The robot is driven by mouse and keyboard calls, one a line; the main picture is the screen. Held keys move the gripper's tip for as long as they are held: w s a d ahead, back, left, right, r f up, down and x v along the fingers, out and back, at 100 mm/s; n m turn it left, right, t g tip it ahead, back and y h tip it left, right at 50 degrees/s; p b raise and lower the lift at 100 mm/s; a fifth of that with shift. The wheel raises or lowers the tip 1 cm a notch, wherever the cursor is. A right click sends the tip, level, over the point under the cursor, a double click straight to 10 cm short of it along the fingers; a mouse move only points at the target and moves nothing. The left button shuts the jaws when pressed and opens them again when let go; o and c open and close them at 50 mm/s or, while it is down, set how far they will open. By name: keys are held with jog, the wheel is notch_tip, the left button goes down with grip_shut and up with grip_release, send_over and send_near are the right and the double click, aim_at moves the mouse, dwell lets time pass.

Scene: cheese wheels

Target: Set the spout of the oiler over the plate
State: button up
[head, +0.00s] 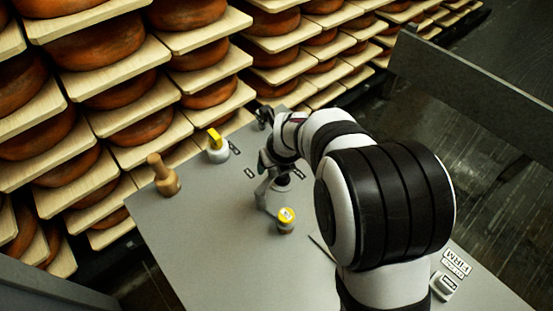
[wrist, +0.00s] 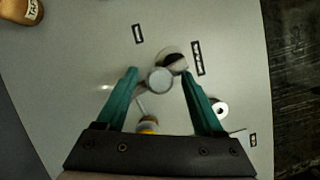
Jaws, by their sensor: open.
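The oiler shows as a round grey top (wrist: 160,80) in the wrist view, with a thin pale spout pointing toward the bottom of the picture. In the head view its grey spout (head: 262,194) slants down beside a small yellow-topped jar (head: 286,220). My gripper (wrist: 160,73) is open, with one teal finger on each side of the oiler's top. In the head view my gripper (head: 268,158) hides part of the oiler. A round, partly dark disc (wrist: 174,59) lies behind the oiler's top. I cannot tell whether it is the plate or the oiler's base.
A brown wooden tool (head: 164,178) and a white jar with a yellow top (head: 217,150) stand on the grey table (head: 205,235) to the left. A white ring-like piece (wrist: 220,107) lies right of my gripper. Shelves of cheese wheels (head: 96,48) border the table's back.

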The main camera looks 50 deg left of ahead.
jog(key=v, duration=1.5)
jog(key=w+d+r+n+h, duration=0.1)
jog(key=d+n, duration=0.2)
jog(key=d, duration=0.7)
jog(key=w+d+n+h, duration=0.1)
jog(key=w+d+n, duration=0.15)
jog(key=d, duration=0.65)
jog(key=s+d+f+n+g, duration=0.1)
jog(key=s+d+f+n, duration=0.2)
jog(key=s+d+n, duration=0.8)
jog(key=s+d, duration=0.2)
jog(key=d, duration=0.3)
jog(key=shift+s+d+g, duration=0.2)
jog(key=shift+g, duration=0.2)
